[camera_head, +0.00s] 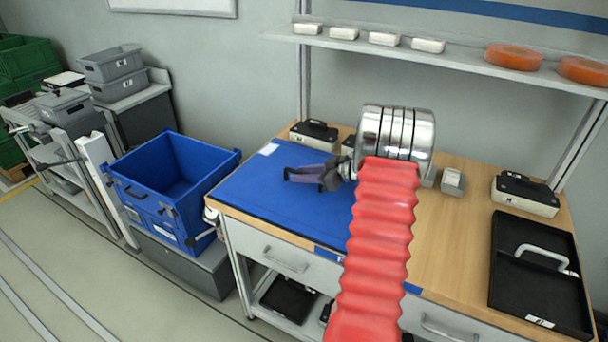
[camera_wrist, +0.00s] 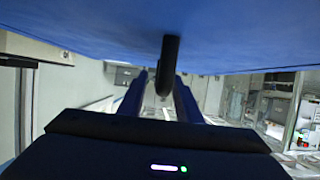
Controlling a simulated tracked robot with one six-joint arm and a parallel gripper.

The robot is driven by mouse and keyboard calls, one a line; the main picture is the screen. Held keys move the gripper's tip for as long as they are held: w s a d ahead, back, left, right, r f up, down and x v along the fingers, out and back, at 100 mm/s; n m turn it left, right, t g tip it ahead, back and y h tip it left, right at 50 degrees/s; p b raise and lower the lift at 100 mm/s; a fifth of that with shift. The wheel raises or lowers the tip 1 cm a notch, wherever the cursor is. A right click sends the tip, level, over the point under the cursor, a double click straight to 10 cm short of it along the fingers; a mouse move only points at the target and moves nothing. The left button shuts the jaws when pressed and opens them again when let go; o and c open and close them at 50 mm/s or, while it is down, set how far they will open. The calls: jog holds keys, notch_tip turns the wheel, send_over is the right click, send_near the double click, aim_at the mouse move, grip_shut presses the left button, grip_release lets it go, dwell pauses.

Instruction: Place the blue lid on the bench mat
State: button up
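A broad flat blue surface (camera_head: 255,190) covers the left part of the bench; I take it for the blue lid lying flat. I cannot tell it from the bench mat, whose edge I cannot make out. In the wrist view the blue surface (camera_wrist: 80,55) fills the top, with a dark upright handle-like piece (camera_wrist: 169,60) standing out from it. My gripper (camera_head: 292,175) is low over the blue surface, pointing left. In the wrist view its two fingers (camera_wrist: 160,95) are apart, either side of the dark piece, with a gap showing at the left.
An open, empty-looking blue tote (camera_head: 175,185) stands left of the bench on a grey base. A black tray (camera_head: 520,300) with a light handle lies at the bench's right end. Dark-topped boxes (camera_head: 313,135) stand along the back. Bare wood (camera_head: 450,235) shows right of my arm.

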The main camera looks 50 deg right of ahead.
jog(key=v, duration=1.2)
jog(key=shift+f, duration=0.1)
dwell(0.5)
